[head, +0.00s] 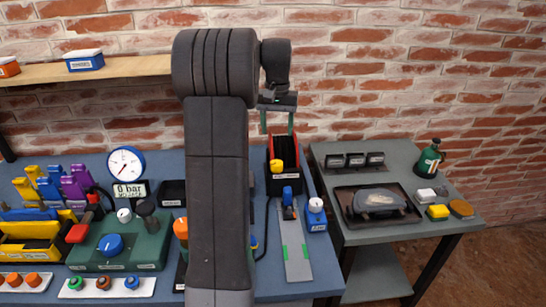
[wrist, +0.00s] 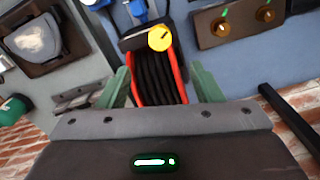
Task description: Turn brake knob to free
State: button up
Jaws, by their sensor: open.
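A yellow round knob (head: 277,166) sits on the front of a black cable reel (head: 284,142) with red sides at the right end of the blue workbench. I take it for the brake knob; its label is too small to read. In the wrist view the knob (wrist: 159,38) shows a small mark on its face, and black windings (wrist: 158,85) lie between the red sides. My gripper (head: 278,122) hangs over the reel, open and empty. In the wrist view its green fingers (wrist: 160,75) stand apart on either side of the reel, with the knob beyond their tips.
A blue knob (head: 288,194) and a grey plate (head: 294,250) lie in front of the reel. A white-topped blue block (head: 316,212) stands to the right. A grey side table (head: 385,236) holds a tray and a green bottle (head: 430,158). The brick wall is close behind.

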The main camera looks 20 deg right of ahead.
aim_at(277, 163)
notch_tip(277, 163, down, 12)
jog(key=shift+f, duration=0.25)
jog(key=c, duration=1)
jog(key=shift+r+n, duration=0.1)
jog(key=shift+n, duration=0.3)
jog(key=n+p, duration=0.2)
jog(key=n, duration=0.2)
jog(key=shift+n, duration=0.3)
jog(key=n+p, duration=0.1)
jog(key=n, duration=0.5)
jog(key=shift+n, duration=0.3)
